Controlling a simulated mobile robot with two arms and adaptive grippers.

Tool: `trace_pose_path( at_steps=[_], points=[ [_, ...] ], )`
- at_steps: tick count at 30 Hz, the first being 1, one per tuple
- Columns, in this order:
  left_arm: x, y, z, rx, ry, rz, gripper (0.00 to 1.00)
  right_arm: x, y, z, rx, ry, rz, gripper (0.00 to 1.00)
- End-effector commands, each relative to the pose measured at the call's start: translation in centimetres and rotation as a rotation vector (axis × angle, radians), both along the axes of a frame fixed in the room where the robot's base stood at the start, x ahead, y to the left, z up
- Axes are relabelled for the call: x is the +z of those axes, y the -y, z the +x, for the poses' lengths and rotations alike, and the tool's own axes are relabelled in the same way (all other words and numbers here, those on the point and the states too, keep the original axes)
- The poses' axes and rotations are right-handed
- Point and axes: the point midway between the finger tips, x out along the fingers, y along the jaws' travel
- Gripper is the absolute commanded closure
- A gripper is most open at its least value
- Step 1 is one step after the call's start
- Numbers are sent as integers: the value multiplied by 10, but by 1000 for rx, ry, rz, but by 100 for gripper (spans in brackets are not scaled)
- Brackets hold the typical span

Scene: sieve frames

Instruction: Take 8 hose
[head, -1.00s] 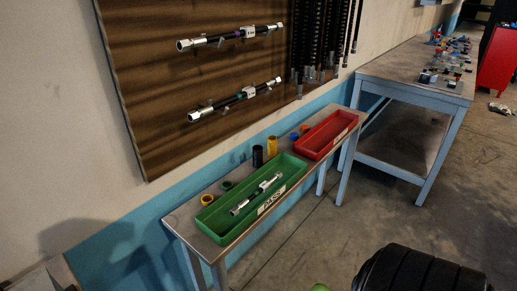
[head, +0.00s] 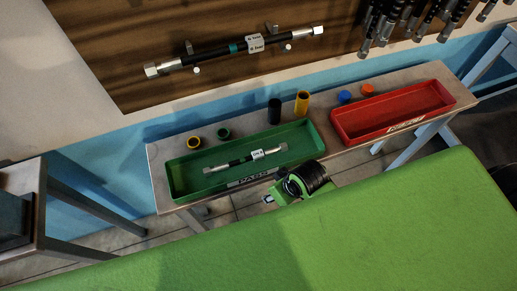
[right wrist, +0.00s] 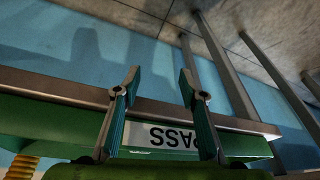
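A black hose with bright end fittings, a green band and a white tag (head: 247,159) lies in the green PASS tray (head: 190,190). Another black hose with a teal band and white tag (head: 210,54) is mounted on the wooden board. Several black hoses (head: 405,20) hang at upper right. My right gripper (head: 268,200) is at the front edge of the green tray. In the right wrist view its fingers (right wrist: 158,82) are apart with nothing between them, and the PASS label (right wrist: 172,138) shows between and below them. My left gripper is not in view.
A red tray (head: 430,90) stands right of the green one on the narrow bench (head: 160,160). Black (head: 274,111) and yellow (head: 302,103) cylinders and several coloured rings stand behind the trays. Another table (head: 40,205) is at left.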

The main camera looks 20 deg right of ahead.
Motion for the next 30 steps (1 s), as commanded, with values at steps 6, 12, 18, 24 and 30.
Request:
trace_pose_path(
  at_steps=[6, 12, 18, 24, 30],
  points=[
    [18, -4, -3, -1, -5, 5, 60, 99, -25, 9, 136, 54, 27, 62],
    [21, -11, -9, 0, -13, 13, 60, 140, -65, 28, 428, 79, 31, 62],
    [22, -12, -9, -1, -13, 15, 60, 162, -85, 52, 773, 63, -46, 62],
    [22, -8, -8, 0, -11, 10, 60, 178, -63, 83, 1069, -26, -185, 62],
    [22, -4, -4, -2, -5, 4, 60, 196, -31, 105, 1200, -116, -275, 62]
  ],
)
